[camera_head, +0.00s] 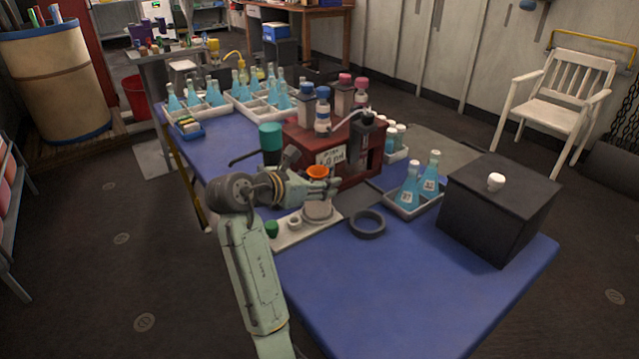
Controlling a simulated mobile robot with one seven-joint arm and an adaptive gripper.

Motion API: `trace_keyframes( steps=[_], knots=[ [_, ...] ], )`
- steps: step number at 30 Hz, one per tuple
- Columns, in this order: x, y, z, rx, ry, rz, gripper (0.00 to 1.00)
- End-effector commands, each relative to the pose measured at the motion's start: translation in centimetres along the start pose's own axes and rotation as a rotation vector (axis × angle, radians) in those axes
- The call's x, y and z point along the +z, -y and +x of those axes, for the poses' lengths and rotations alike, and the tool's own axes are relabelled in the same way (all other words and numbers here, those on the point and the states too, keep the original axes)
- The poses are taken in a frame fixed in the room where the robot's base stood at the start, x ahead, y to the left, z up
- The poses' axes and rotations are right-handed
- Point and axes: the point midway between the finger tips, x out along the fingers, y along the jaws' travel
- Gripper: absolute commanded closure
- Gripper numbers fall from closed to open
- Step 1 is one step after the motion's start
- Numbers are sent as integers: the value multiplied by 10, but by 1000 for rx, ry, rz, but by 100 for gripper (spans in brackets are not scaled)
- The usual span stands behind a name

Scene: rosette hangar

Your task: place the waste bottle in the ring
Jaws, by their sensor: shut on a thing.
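The waste bottle, with an orange funnel-like top (317,171) and a pale grey lower body (318,210), is at the middle of the head view. My gripper (326,188) is shut on it, reaching in from the left; the fingers hide its middle. Its foot is over a pale tray (293,238); I cannot tell whether it touches. The bottle looks upright. The ring (367,235) is dark grey, lies flat on the blue bench top (400,285), and is empty. It is to the right of the bottle and a little nearer the camera.
A dark red rack (362,172) with bottles stands just behind. A tray with two blue flasks (409,193) and a black box (500,215) stand right of the ring. A green cap (272,229) and small white ring (295,222) are on the pale tray. The front bench is clear.

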Motion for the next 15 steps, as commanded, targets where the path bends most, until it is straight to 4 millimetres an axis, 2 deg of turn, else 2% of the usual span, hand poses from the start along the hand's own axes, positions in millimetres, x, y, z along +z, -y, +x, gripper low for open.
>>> trace_keyframes(
  steps=[2, 12, 13, 15],
  knots=[
    [-6, 1, 2, 0, 1, -1, 93],
    [-8, 1, 3, 0, 1, -1, 93],
    [-9, 1, 3, 1, 1, 0, 57],
    [-9, 1, 3, 0, 1, 0, 52]
  ],
)
